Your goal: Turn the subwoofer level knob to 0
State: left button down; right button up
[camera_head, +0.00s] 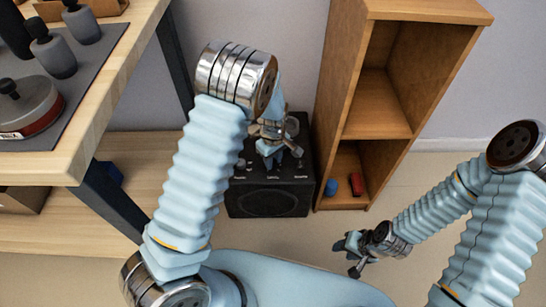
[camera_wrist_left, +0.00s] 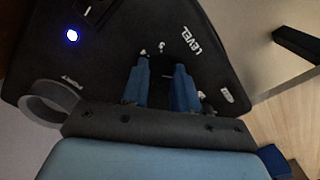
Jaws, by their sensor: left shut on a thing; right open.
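The subwoofer (camera_head: 270,200) is a black box standing on the floor below my left arm. Its dark top panel (camera_wrist_left: 115,50) fills much of the left wrist view, with a white LEVEL label (camera_wrist_left: 202,40) and small white marks. My left gripper (camera_head: 277,156) is over the panel; in the left wrist view its two blue fingers (camera_wrist_left: 165,82) are shut on the dark level knob (camera_wrist_left: 161,68), which is mostly hidden between them. The knob's pointer and exact setting cannot be made out. My right gripper (camera_head: 356,255) is open and empty, low above the floor to the right.
A lit blue-white light (camera_wrist_left: 72,35) is on the panel. A wooden shelf (camera_head: 325,100) stands right of the subwoofer, with a blue object (camera_head: 331,187) and a red object (camera_head: 357,184) in its bottom compartment. A wooden workbench (camera_head: 110,90) is at left. Floor at right is clear.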

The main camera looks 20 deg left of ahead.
pick_arm(q)
jog(key=shift+n, duration=0.5)
jog(key=c, duration=0.9)
grip_release()
jog(key=shift+o, duration=0.2)
notch_tip(320, 180, up, 14)
jog(key=p, duration=0.2)
jog(key=shift+f, duration=0.1)
